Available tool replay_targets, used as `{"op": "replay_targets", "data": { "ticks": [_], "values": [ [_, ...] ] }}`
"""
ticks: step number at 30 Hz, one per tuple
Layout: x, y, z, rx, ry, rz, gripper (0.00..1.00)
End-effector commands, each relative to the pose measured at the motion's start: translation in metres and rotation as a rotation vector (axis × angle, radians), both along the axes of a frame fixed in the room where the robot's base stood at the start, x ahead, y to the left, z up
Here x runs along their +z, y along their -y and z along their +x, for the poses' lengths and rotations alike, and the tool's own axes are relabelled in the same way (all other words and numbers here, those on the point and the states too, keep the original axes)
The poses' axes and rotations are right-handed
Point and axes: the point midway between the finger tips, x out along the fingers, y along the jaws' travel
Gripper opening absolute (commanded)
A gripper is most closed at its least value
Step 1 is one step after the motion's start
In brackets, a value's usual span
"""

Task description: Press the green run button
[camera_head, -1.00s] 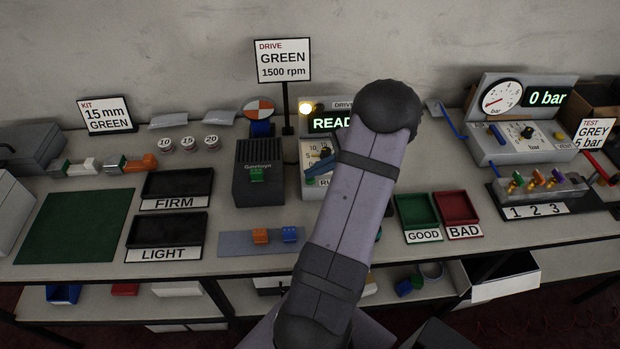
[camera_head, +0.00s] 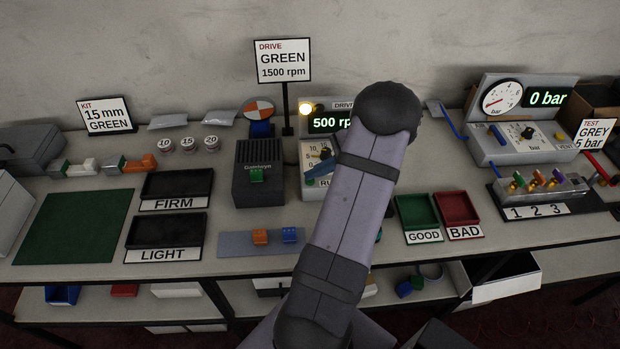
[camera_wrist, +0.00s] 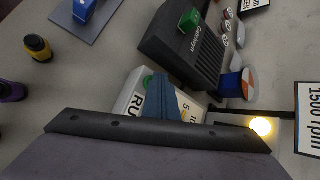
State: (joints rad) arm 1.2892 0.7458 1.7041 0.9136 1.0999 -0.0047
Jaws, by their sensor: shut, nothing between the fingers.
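The drive unit (camera_head: 311,194) stands at the bench's middle, partly behind my arm in the head view. Its display (camera_head: 327,123) glows green and reads 500 rpm, the end partly covered. In the wrist view the green run button (camera_wrist: 148,82) shows beside the RUN lettering on the panel. My gripper (camera_wrist: 162,80) is shut and empty, its blue fingers over the panel close to the button. I cannot tell whether they touch it. In the head view the fingers and the button are small and partly hidden.
A lamp (camera_head: 306,108) on the drive unit is lit. A dark box (camera_head: 259,184) with a green block stands just left of it. A sign (camera_head: 282,60) behind reads DRIVE GREEN 1500 rpm. The GOOD tray (camera_head: 417,211) and BAD tray (camera_head: 457,209) lie to the right.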

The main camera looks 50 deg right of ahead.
Motion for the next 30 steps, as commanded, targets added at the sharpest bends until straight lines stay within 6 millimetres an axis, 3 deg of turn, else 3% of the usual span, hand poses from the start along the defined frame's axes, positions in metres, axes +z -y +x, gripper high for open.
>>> {"op": "replay_targets", "data": {
  "ticks": [10,24,30],
  "values": [
    [0.016,0.000,0.000,0.001,-0.001,0.000,0.00],
    [0.018,0.000,0.000,0.000,0.000,0.000,0.00],
    [0.029,0.000,0.000,0.001,0.000,-0.001,0.00]
  ]
}}
